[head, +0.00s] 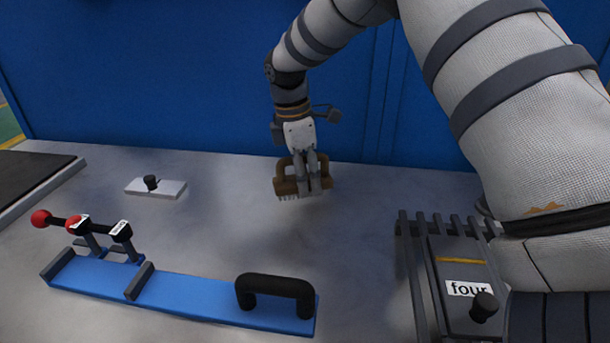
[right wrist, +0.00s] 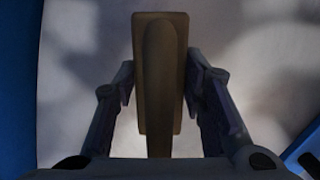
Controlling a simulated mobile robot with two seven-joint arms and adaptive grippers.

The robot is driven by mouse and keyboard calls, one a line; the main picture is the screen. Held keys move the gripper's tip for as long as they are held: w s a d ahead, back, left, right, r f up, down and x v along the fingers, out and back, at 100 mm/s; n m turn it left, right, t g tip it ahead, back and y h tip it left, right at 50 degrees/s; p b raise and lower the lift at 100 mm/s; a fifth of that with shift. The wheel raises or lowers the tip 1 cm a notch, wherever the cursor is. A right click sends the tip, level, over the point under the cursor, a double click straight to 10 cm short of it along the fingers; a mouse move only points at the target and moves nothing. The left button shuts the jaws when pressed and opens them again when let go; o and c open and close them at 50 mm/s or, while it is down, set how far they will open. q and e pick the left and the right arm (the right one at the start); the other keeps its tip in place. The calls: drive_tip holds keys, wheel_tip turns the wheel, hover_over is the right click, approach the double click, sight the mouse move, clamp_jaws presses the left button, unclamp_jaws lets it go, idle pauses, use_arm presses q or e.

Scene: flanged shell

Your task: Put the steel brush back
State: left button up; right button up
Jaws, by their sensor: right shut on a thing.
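The steel brush (head: 287,186) has a tan-brown back and handle with pale bristles pointing down. In the head view it is near the back middle of the grey table. My right gripper (head: 313,186) is shut on the brush from above. The right wrist view shows the brush's brown handle (right wrist: 160,75) between the two fingers (right wrist: 158,95). The bristles look close to the table top, but I cannot tell whether they touch it. My left gripper is not in view.
A blue base (head: 190,297) with red-knobbed clamps and a black handle (head: 275,290) lies front left. A white plate (head: 156,189) with a black knob lies behind it. A slatted rack (head: 405,260) holds a grey box labelled "four" (head: 467,288) at right. A blue wall (head: 150,80) stands behind.

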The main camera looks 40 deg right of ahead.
drive_tip(key=shift+f, duration=0.15)
drive_tip(key=o, duration=1.2)
drive_tip(key=r, duration=0.4)
drive_tip(key=a+r, duration=0.1)
drive_tip(key=r, duration=0.3)
drive_tip(key=w+r, duration=0.1)
drive_tip(key=r, duration=0.3)
drive_tip(key=shift+a+r, duration=0.1)
drive_tip(key=shift+a, duration=0.25)
